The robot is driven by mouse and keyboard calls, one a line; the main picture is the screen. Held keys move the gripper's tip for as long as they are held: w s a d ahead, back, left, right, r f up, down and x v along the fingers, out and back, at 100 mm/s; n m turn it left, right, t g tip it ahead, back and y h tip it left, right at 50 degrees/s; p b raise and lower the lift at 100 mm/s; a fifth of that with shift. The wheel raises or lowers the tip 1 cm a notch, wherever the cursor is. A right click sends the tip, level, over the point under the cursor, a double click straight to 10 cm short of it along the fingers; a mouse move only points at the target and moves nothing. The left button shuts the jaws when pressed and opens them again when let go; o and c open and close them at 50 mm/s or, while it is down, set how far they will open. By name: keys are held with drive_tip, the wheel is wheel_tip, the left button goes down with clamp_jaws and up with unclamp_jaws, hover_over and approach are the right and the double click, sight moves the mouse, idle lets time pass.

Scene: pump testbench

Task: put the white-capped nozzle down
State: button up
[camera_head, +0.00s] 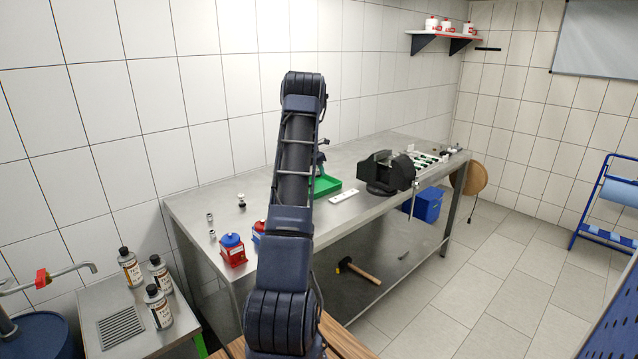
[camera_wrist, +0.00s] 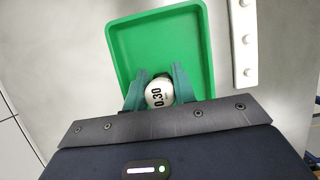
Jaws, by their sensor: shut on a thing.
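The white-capped nozzle (camera_wrist: 159,98) is between the fingers of my gripper (camera_wrist: 158,80) in the wrist view. Its round white top reads "0.30", and its lower part is hidden. My gripper is shut on it. The nozzle and fingertips appear over the near part of a green tray (camera_wrist: 158,32); I cannot tell their height above it. The tray's visible floor is empty. In the head view the tray (camera_head: 328,186) lies on the steel bench (camera_head: 366,210), partly behind my arm, and the held nozzle cannot be made out.
A red container with a blue lid (camera_head: 232,250) and a small white-topped piece (camera_head: 241,200) stand on the bench's left part.

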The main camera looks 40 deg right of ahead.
sight(319, 188)
drive_tip(key=shift+f, duration=3.05)
drive_tip(key=shift+f, duration=0.15)
drive_tip(key=o, duration=1)
